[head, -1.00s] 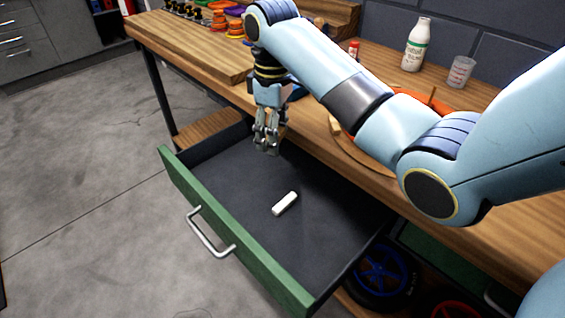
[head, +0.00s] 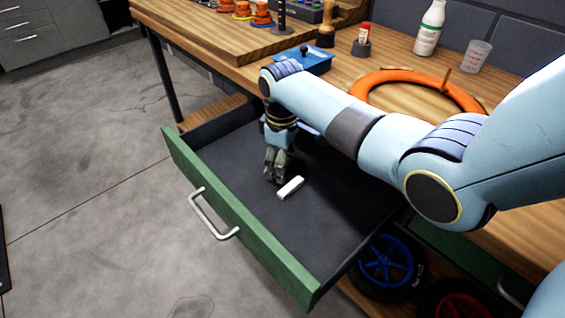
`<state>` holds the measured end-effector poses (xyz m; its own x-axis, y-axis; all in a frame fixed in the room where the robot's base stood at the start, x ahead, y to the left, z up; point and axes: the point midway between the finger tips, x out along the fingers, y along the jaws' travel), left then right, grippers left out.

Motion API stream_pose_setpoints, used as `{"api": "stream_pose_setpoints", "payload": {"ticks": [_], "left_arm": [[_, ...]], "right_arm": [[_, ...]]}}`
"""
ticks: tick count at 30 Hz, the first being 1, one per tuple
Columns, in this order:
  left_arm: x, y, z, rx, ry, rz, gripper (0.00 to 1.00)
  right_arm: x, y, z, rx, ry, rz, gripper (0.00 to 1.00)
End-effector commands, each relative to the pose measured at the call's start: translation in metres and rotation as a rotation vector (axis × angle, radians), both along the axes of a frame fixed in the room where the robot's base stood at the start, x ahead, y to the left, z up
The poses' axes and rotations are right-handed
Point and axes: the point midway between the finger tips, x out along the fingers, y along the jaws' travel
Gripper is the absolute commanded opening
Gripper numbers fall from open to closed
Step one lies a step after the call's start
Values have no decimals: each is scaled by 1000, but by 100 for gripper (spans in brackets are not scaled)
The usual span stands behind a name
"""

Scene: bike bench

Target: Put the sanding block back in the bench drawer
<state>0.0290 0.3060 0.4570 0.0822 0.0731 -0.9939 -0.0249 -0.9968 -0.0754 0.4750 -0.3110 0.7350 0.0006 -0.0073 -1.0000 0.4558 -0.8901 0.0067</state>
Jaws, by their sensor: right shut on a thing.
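The bench drawer (head: 236,215) is pulled out, with a green front, a silver handle and a dark inside. My right gripper (head: 275,180) points down inside the drawer, with its fingertips low near the floor. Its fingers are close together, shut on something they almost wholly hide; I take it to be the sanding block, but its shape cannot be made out. A small white block (head: 290,188) lies on the drawer floor just right of the fingertips, and I cannot tell whether they touch. My left gripper is not in view.
On the wooden bench are an orange ring (head: 412,78), a blue box (head: 303,61), a white bottle (head: 429,28), a clear cup (head: 475,56) and a red-topped container (head: 364,38). A blue wheel (head: 390,262) is beneath the bench. The drawer's front half is mostly free.

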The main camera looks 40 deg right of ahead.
Motion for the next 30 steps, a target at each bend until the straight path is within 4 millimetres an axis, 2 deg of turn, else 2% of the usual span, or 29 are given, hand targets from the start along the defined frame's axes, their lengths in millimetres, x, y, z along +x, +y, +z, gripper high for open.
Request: {"api": "stream_pose_setpoints", "payload": {"ticks": [5,6,8,16,19,23,30], "left_arm": [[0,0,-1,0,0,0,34],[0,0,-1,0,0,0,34],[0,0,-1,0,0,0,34],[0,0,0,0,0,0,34],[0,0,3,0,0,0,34],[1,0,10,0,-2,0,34],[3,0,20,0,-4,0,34]], "right_arm": [[0,0,-3,0,1,0,26],[0,0,-3,0,1,0,61],[0,0,-3,0,1,0,67],[0,0,-1,0,0,0,67],[0,0,8,0,-1,0,67],[1,0,32,0,-4,1,67],[1,0,87,-1,-3,0,67]]}}
